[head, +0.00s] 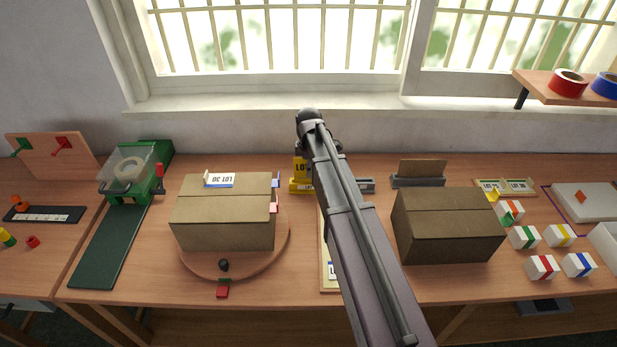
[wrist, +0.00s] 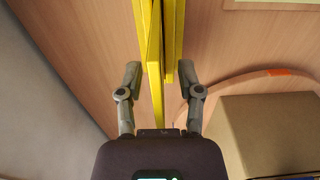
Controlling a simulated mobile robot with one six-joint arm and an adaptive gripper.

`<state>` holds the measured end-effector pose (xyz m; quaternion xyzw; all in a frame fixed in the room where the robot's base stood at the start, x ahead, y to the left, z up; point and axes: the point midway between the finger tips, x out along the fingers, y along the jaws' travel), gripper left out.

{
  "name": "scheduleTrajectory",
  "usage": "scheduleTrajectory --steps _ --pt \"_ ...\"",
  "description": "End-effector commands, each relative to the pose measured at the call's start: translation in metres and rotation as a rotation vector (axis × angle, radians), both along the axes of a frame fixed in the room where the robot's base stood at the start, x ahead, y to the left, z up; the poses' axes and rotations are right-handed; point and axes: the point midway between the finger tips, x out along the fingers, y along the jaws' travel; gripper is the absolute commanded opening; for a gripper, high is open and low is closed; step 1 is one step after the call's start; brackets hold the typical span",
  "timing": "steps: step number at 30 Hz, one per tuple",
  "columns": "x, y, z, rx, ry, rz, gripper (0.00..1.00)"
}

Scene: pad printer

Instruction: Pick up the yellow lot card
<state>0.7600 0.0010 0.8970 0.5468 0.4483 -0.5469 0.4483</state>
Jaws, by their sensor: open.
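The yellow lot card (head: 301,167) stands upright at the back of the table in the head view, in a yellow holder (head: 297,187). Its lettering is partly hidden by my arm. In the wrist view the card (wrist: 155,75) shows nearly edge-on as a narrow yellow strip. My gripper (wrist: 160,70) is open, with one finger on each side of the yellow strip. Gaps show between the fingers and the card, the right one looking narrower. In the head view my gripper's fingertips are hidden behind my arm.
A closed box marked LOT 30 (head: 225,232) sits on a round turntable (head: 282,252) left of my arm; a second box (head: 447,236) stands to the right. A grey holder with a brown card (head: 421,169) is at the back. A green pad printer (head: 133,185) stands farther left.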

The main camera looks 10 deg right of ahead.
Motion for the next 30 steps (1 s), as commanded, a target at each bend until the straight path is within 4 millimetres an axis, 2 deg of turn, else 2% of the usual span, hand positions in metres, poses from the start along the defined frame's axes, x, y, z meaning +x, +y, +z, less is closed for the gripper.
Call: scheduleTrajectory --steps 19,20,24,25,30 --pt "0.0000 0.0008 -0.0020 0.000 0.000 0.001 0.47" --pt "0.0000 0.0008 -0.0020 0.000 0.000 0.001 0.44" --pt "0.0000 0.0007 -0.0020 0.000 0.000 0.001 0.04" --pt "0.0000 0.0007 -0.0020 0.000 0.000 0.001 0.00" --pt "0.0000 0.0007 -0.0021 0.000 0.000 0.001 0.00"
